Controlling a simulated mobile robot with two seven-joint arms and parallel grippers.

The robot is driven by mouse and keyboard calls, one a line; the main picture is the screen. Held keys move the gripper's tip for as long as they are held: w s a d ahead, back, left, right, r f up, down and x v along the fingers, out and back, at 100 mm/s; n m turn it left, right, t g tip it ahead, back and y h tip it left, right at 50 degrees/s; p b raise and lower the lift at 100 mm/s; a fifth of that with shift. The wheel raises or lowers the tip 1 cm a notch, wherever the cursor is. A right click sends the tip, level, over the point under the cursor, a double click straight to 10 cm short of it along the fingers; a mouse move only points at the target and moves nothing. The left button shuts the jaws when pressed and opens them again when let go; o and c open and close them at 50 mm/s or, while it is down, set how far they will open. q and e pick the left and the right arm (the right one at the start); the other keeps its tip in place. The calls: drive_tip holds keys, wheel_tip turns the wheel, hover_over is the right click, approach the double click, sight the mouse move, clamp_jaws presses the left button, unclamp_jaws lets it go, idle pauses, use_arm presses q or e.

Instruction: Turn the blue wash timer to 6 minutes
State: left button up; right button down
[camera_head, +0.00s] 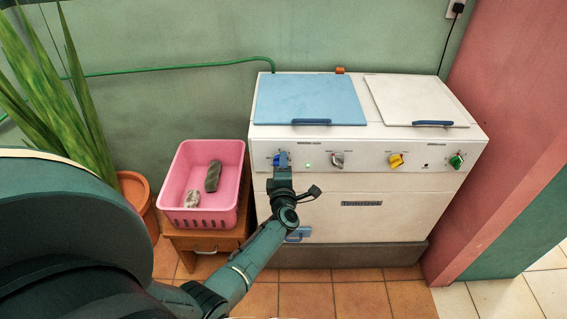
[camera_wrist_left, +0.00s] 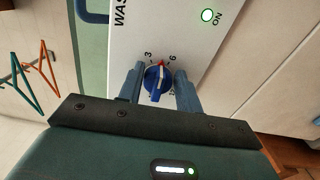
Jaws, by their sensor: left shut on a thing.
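The blue wash timer (camera_head: 276,160) is the leftmost knob on the front panel of the white washing machine. My left gripper (camera_head: 284,158) reaches up to it and covers part of it in the head view. In the left wrist view the timer (camera_wrist_left: 156,80) sits between the two fingers of my left gripper (camera_wrist_left: 159,84), which is shut on it. Its red-tipped pointer (camera_wrist_left: 161,64) lies between the printed 3 and 6. Part of the scale is hidden by the knob and fingers. My right gripper is not in view.
Further right on the panel are a grey knob (camera_head: 337,160), a yellow knob (camera_head: 396,160) and a green knob (camera_head: 456,161). A green ON light (camera_wrist_left: 208,15) is lit. A pink basket (camera_head: 204,215) stands on a wooden stool at the left, beside a potted plant (camera_head: 136,188).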

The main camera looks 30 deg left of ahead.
use_arm(q)
drive_tip(key=shift+f+m, duration=0.25)
drive_tip(key=shift+m, duration=1.05)
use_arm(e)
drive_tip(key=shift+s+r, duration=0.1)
use_arm(q)
drive_tip(key=shift+p, duration=0.3)
drive_tip(key=o, duration=1)
drive_tip(key=shift+s, duration=0.1)
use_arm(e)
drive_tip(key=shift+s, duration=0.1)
